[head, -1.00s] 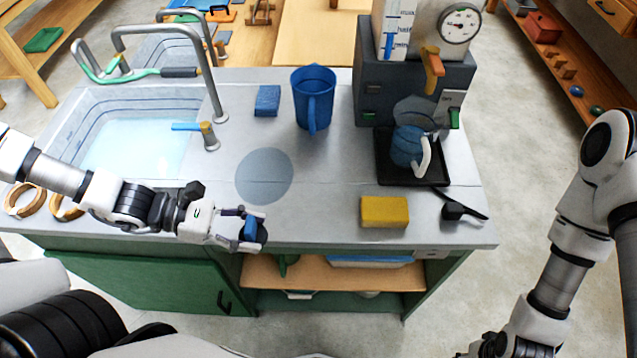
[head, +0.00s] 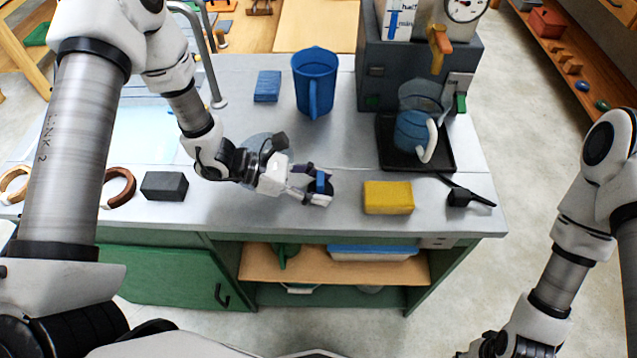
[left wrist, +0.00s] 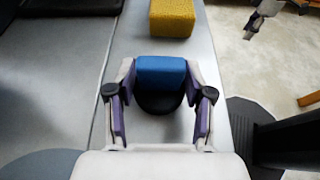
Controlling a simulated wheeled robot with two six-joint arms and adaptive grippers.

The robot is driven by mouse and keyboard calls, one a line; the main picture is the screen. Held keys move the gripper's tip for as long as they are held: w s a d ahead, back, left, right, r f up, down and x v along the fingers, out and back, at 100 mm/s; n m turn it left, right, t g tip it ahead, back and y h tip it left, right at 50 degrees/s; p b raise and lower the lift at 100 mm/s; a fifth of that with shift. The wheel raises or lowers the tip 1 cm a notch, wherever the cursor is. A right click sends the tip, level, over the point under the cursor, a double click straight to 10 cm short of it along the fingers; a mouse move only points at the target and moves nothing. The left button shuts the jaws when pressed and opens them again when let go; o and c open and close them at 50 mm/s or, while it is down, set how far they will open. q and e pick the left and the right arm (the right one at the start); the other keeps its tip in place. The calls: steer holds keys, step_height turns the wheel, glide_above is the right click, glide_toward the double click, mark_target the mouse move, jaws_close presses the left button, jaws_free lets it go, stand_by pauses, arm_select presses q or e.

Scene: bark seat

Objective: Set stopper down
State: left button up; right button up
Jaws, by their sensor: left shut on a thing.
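The stopper has a blue grip (head: 320,183) above a black round disc. My left gripper (head: 318,186) is shut on it near the counter's front edge, left of the yellow sponge (head: 388,197). In the left wrist view the stopper's blue grip (left wrist: 161,72) sits between the two fingertips, with the black disc beneath it. The disc is close to the counter top (head: 350,225); I cannot tell whether it touches. My right gripper (head: 488,347) is at the bottom edge of the head view, partly cut off, and its jaws are unclear.
A blue jug (head: 314,85) and a blue block (head: 267,86) stand farther back. A dispenser with a black tray (head: 440,160) is at the right. A black scoop-like tool (head: 465,195) lies right of the sponge. A dark block (head: 164,186) is on the left. My left arm covers much of the sink.

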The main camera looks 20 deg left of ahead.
arm_select(q)
steer(key=shift+a+f, duration=0.1)
steer(key=shift+f, duration=0.35)
steer(key=o, duration=1.2)
